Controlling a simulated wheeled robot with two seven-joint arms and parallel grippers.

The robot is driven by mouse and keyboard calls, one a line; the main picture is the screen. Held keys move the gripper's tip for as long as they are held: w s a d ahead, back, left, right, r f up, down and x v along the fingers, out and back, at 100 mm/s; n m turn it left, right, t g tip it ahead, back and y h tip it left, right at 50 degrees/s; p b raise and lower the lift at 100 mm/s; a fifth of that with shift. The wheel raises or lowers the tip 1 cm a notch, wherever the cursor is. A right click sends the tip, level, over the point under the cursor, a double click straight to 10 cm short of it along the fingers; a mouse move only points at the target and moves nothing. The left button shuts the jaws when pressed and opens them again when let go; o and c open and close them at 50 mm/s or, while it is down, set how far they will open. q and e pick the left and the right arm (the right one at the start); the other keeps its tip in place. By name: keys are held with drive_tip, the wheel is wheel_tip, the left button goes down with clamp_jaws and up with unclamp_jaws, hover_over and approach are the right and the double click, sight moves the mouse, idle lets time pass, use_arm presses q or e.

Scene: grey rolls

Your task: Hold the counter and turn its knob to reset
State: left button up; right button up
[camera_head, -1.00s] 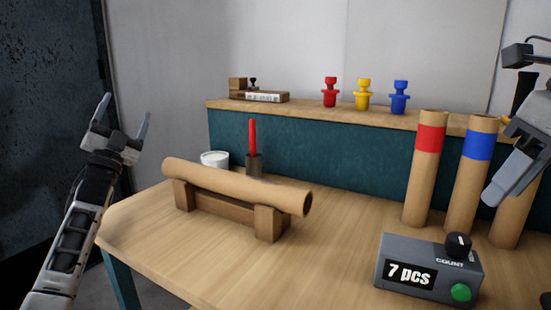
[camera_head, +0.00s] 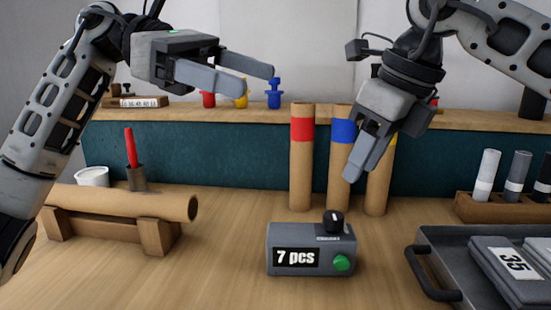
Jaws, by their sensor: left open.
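The counter (camera_head: 295,245) is a grey box on the table in the middle of the head view, its display reading "7 pcs". Its black knob (camera_head: 334,221) with a white mark sits on top at the right, and a green button (camera_head: 341,263) is on the front. My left gripper (camera_head: 258,82) is open and empty, up and to the left of the counter, its fingers pointing right. My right gripper (camera_head: 355,172) hangs above and slightly right of the knob, fingers pointing down and left, apart from the counter. Its fingers overlap in view, so their opening is unclear.
Cardboard tubes with red (camera_head: 302,130) and blue (camera_head: 343,131) bands stand behind the counter. A tube on a wooden cradle (camera_head: 155,237) lies left. A dark tray (camera_head: 450,245) with a handle stands right. Table around the counter's front and left is clear.

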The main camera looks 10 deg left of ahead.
use_arm(q)
drive_tip(key=w+d+f+n+t+y, duration=0.1)
drive_tip(key=w+d+f+n+y, duration=0.1)
drive_tip(key=d+f+y, duration=0.3)
drive_tip(key=n+t+y, duration=0.1)
drive_tip(key=n+y, duration=0.1)
drive_tip(key=y, duration=0.3)
approach(315, 245)
wheel_tip(315, 245, up, 3)
drive_tip(key=w+a, duration=0.2)
drive_tip(key=x, duration=1.5)
drive_tip(key=shift+w+d+f, duration=0.1)
drive_tip(key=shift+w+f, duration=0.2)
drive_tip(key=shift+w, duration=0.1)
